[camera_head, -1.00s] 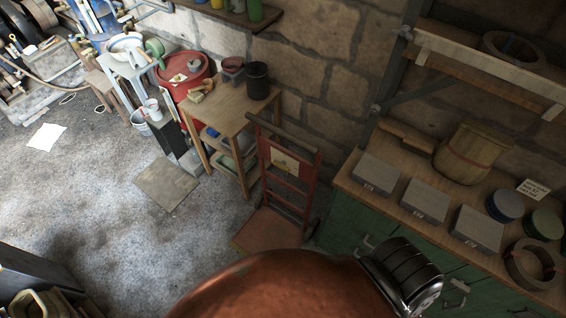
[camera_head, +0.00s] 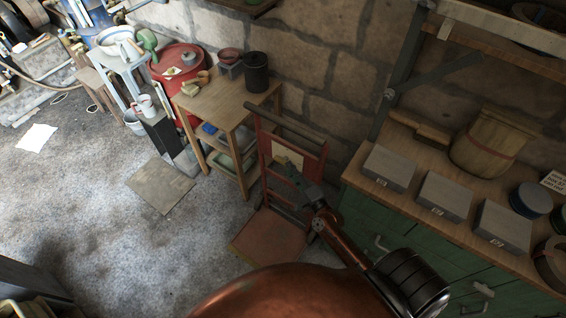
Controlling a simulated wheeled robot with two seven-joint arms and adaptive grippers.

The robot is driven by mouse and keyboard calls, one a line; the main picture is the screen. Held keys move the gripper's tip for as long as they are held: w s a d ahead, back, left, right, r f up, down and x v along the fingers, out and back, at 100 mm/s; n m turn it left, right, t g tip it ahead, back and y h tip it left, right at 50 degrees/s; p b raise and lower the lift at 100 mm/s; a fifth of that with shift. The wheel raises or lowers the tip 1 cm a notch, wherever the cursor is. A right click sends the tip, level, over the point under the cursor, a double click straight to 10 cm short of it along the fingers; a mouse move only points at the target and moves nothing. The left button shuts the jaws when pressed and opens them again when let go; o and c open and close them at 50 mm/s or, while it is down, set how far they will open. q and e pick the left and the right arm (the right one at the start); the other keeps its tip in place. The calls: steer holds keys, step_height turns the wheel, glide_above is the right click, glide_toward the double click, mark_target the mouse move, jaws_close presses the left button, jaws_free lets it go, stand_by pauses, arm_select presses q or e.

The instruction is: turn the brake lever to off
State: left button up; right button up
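I cannot make out a brake lever in this view. Pipes and machinery (camera_head: 75,45) show at the far upper left, too small and cut off to tell a lever among them. My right gripper (camera_head: 287,172) is at the end of the arm coming in from the lower right. It shows in front of the red hand truck (camera_head: 265,150), far from the machinery. Its fingers are small and dark, and I cannot tell whether they are open or shut. My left gripper is out of view.
A wooden side table (camera_head: 215,103) and a red drum (camera_head: 180,58) stand along the stone wall. A green cabinet (camera_head: 375,215) with a wooden top carries grey boxes (camera_head: 445,195) and a wooden bucket (camera_head: 488,143). The concrete floor (camera_head: 75,195) at left is mostly clear.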

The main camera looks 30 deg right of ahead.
mark_target(283, 161)
steer(key=w, duration=0.5)
steer(key=shift+w, duration=0.4)
steer(key=shift+c, duration=0.3)
jaws_close()
